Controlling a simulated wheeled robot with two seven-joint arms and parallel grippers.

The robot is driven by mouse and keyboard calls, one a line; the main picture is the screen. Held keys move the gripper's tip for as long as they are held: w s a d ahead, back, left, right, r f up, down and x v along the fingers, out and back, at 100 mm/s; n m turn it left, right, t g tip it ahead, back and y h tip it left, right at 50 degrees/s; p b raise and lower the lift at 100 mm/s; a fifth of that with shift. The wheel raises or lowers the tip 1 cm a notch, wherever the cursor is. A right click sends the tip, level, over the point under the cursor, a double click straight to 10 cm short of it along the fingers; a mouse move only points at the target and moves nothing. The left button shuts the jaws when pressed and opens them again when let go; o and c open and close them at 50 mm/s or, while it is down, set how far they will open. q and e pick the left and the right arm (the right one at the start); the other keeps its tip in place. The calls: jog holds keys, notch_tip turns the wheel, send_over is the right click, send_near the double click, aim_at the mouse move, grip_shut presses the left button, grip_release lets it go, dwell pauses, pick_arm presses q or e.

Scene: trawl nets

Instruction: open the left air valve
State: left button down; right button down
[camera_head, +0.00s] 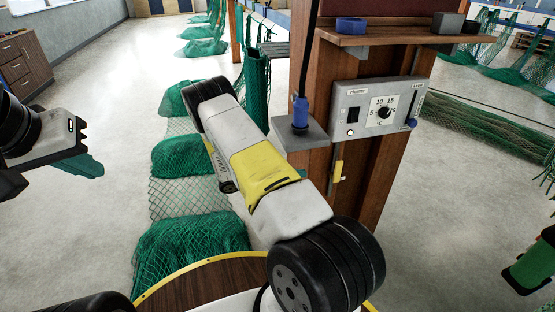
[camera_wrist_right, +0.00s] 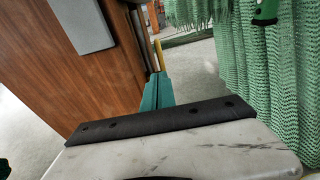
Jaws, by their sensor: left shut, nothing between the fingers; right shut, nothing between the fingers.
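My left gripper (camera_head: 85,164) has green fingers and is shut and empty, over the floor at the left of the head view. My right gripper (camera_wrist_right: 157,92) is shut and empty in the right wrist view, beside a wooden post. I cannot make it out in the head view. A yellow handle (camera_head: 338,171) hangs on the post below the heater panel. A thin yellow piece (camera_wrist_right: 158,55) shows just past my right fingertips; I cannot tell whether it is the same handle. No part is clearly marked as the left air valve.
The wooden post (camera_head: 372,172) carries a heater panel (camera_head: 352,97) and a grey bracket with a blue fitting (camera_head: 300,112). My arm link crosses the middle of the head view. Green nets (camera_head: 190,245) lie behind it. The floor at left is clear.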

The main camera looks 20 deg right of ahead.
send_near(335, 167)
jog(key=d+f, duration=0.1)
jog(key=d, duration=0.3)
jog(key=shift+s+d, duration=0.2)
jog(key=shift+d, duration=0.4)
jog(key=shift+d+r+y, duration=0.3)
jog(key=shift+d+y, duration=0.05)
jog(key=shift+y, duration=0.25)
jog(key=shift+s+d+r, duration=0.1)
jog(key=shift+d+r, duration=0.15)
jog(key=shift+d, duration=0.2)
